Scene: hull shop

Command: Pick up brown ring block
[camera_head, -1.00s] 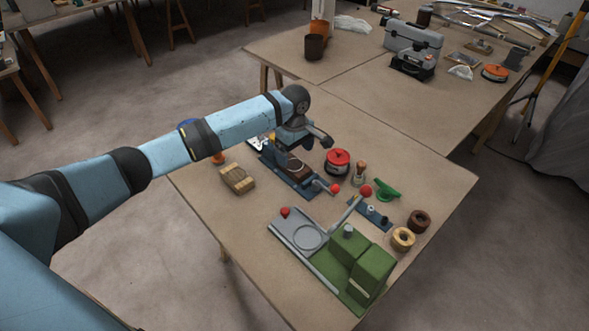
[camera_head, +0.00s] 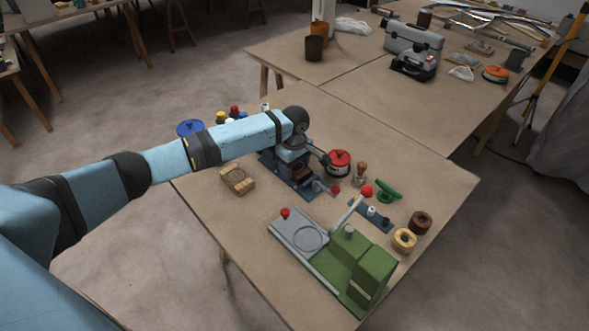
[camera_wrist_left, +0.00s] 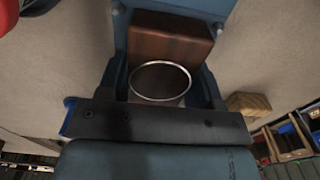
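The blue fixture (camera_head: 268,159) is on the table in the head view, where my arm largely hides the brown block (camera_head: 301,174). My left gripper (camera_head: 296,160) is right above the fixture. In the left wrist view its dark fingers (camera_wrist_left: 160,90) stand apart on either side of the ring, and I see no clear grip on the block. My right gripper is not in view.
A tan wooden block (camera_head: 237,180) lies to the left. A green machine (camera_head: 360,270) with a grey plate, a red-knobbed lever (camera_head: 366,191), and brown (camera_head: 420,222) and tan rings (camera_head: 404,240) are nearer the front right.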

